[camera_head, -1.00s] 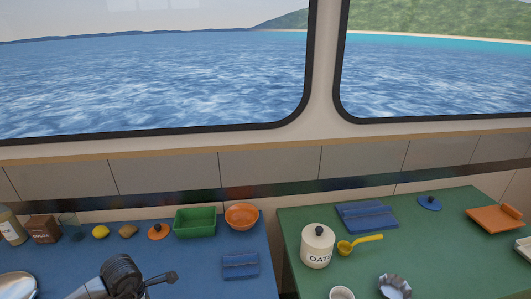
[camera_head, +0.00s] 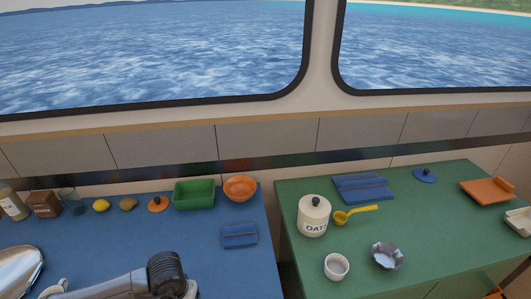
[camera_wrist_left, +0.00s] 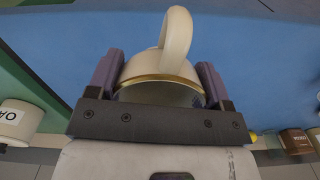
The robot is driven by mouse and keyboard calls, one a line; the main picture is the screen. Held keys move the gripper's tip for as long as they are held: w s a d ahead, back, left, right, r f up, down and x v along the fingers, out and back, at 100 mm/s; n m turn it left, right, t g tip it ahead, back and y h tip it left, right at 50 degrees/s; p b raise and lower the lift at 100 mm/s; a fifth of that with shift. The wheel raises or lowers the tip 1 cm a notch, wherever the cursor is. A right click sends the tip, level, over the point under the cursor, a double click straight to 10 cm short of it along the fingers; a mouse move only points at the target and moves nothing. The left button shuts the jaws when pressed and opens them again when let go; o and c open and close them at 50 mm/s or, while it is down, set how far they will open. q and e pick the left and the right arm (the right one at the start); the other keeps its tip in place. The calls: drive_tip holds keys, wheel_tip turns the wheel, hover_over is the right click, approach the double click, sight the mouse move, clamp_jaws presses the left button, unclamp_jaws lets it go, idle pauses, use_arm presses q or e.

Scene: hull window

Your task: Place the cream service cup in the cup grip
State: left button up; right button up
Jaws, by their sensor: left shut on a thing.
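The cream service cup (camera_wrist_left: 178,62), with a curved handle and a gold band, is between the fingers of my left gripper (camera_wrist_left: 158,82) in the left wrist view. The gripper is shut on it, above the blue counter. In the head view my left arm comes in at the bottom left; its gripper is mostly below the frame. A grey, petal-edged holder (camera_head: 388,256) stands on the green counter; it looks empty and may be the cup grip. I cannot be sure. My right gripper is not in view.
On the green counter (camera_head: 440,230) are a small white cup (camera_head: 337,266), an oats jar (camera_head: 313,216), a yellow scoop (camera_head: 355,214) and a blue tray (camera_head: 363,188). The blue counter (camera_head: 110,235) has a green bin (camera_head: 194,194) and an orange bowl (camera_head: 240,188). A gap separates the counters.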

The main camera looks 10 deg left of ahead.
use_arm(q)
drive_tip(key=w+d+r+m, duration=0.1)
drive_tip(key=w+d+r, duration=0.25)
drive_tip(key=r, duration=0.45)
drive_tip(key=w+d+r+m, duration=0.15)
drive_tip(key=w+r, duration=0.25)
drive_tip(key=r, duration=0.4)
drive_tip(key=w+d+r, duration=0.4)
drive_tip(key=r, duration=0.4)
drive_tip(key=s+r+p, duration=1.6)
drive_tip(key=r+p, duration=0.4)
drive_tip(key=p, duration=0.8)
drive_tip(key=shift+s+a+r+p, duration=0.15)
drive_tip(key=shift+s+r+p, duration=0.05)
drive_tip(key=shift+r+p, duration=0.1)
